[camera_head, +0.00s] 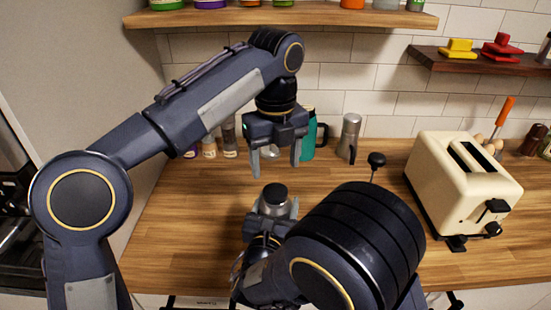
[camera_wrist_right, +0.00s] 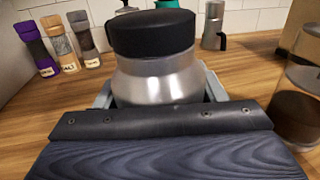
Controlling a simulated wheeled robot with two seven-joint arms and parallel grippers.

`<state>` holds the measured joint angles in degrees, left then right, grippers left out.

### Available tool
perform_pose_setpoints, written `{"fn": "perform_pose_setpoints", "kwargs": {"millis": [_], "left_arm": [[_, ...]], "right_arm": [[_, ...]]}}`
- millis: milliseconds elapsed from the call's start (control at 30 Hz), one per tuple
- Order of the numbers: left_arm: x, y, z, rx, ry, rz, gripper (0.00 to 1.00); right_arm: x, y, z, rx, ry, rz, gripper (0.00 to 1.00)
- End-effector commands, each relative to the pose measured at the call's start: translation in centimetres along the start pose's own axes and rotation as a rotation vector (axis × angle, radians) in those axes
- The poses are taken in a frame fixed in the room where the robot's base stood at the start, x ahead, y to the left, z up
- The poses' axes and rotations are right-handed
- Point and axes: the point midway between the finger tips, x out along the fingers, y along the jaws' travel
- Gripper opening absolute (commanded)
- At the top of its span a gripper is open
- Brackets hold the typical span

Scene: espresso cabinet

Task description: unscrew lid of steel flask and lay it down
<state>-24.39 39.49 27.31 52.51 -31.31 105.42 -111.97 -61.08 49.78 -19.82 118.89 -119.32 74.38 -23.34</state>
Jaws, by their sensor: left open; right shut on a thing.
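The steel flask (camera_wrist_right: 158,80) stands upright in the right wrist view, with its black lid (camera_wrist_right: 150,32) on top. In the head view the flask's dark lid (camera_head: 275,190) shows above my right gripper (camera_head: 273,207). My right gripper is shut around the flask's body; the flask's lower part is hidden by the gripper. My left gripper (camera_head: 275,172) points down with its fingers apart and empty. In the head view it appears above and behind the flask, apart from the lid.
A cream toaster (camera_head: 450,190) stands at the right. Behind are a teal bottle (camera_head: 308,135), a steel moka pot (camera_head: 349,137) and several spice jars (camera_head: 210,147). Two shelves (camera_head: 330,15) hang on the wall. The wooden counter (camera_head: 180,225) is clear at the left.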

Motion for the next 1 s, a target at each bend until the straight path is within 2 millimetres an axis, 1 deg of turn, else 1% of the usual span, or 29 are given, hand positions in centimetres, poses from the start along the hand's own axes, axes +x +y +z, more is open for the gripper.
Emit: {"fn": "perform_pose_setpoints", "kwargs": {"millis": [167, 400, 600, 733, 967, 1000], "left_arm": [[1.4, 0.1, 0.1, 0.037, 0.0, 0.003, 0.65], [5.1, 0.1, 0.0, 0.035, 0.001, 0.003, 0.65], [7.3, 0.1, 0.0, 0.033, 0.0, 0.001, 0.65], [7.9, 0.0, 0.0, 0.034, -0.001, 0.0, 0.65], [8.0, 0.0, 0.0, 0.033, -0.001, 0.0, 0.65], [8.0, 0.0, 0.0, 0.033, -0.001, 0.0, 0.63]], "right_arm": [[0.0, 0.0, 0.0, 0.0, 0.0, 0.0, 0.0], [0.0, 0.0, 0.0, 0.0, 0.0, 0.001, 0.0], [0.0, 0.0, 0.0, 0.0, 0.0, 0.001, 0.0], [0.0, 0.0, 0.0, 0.0, 0.0, 0.001, 0.0], [0.0, 0.0, 0.0, 0.0, 0.0, 0.0, 0.0], [0.0, 0.0, 0.0, 0.0, 0.0, 0.0, 0.0]]}}
